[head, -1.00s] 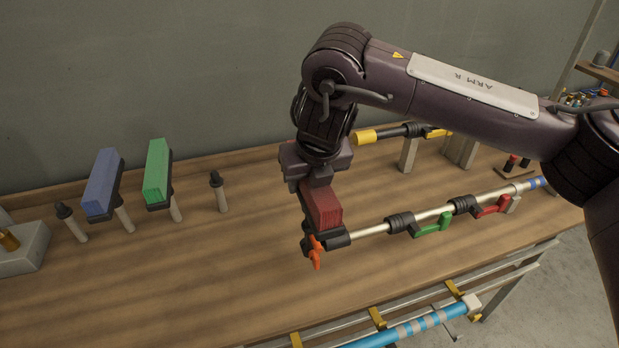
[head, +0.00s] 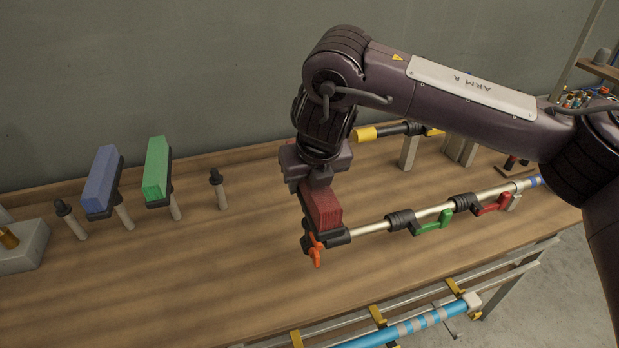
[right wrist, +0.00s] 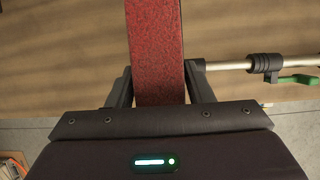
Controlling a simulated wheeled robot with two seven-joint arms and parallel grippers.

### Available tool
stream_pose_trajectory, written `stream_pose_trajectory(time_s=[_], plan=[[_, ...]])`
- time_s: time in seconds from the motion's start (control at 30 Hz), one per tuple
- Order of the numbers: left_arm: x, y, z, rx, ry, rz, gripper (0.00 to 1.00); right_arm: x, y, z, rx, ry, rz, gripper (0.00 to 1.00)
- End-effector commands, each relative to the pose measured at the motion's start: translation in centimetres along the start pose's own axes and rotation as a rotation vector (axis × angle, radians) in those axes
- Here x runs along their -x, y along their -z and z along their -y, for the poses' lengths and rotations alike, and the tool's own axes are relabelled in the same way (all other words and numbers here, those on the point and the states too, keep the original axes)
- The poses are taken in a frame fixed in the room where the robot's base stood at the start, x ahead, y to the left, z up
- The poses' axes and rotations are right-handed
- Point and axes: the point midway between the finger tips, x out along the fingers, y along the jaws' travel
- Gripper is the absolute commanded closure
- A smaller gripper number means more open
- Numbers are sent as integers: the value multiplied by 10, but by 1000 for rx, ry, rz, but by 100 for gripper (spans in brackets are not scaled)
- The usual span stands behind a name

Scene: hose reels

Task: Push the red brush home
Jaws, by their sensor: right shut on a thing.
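The red brush (head: 323,207) is a red bristle block on a dark holder. It sits at the near left end of a pale metal pole (head: 372,229) over the bench. An orange lever (head: 317,252) hangs under the holder. My right gripper (head: 314,188) is shut on the brush from above. In the right wrist view the brush (right wrist: 155,55) stands between the two fingers (right wrist: 157,88). The fingers hide part of its sides, and I cannot tell whether it is fully seated in the holder. My left gripper is not in view.
Blue (head: 101,180) and green (head: 156,168) brushes stand on posts at the left, beside bare posts. The pole carries green (head: 433,222) and red (head: 493,205) levers. A blue pole (head: 410,328) runs below the bench's front edge. The bench's middle left is clear.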

Motion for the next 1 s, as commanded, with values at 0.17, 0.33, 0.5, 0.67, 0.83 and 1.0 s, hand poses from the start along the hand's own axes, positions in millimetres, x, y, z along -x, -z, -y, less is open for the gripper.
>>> stream_pose_trajectory(time_s=[0.17, 0.33, 0.5, 0.67, 0.83, 1.0], plan=[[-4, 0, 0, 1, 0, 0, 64, -5, 2, 0, 0, -1, 1, 84], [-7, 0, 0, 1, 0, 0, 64, -9, 3, 0, 0, -1, 1, 84], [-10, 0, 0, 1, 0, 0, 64, -12, 5, 0, 0, -1, 1, 84], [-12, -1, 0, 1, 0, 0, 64, -16, 6, 0, 0, 0, 2, 84], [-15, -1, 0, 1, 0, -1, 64, -20, 8, 0, 0, 0, 2, 84], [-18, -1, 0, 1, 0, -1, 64, -24, 10, 0, 0, 0, 2, 84]])
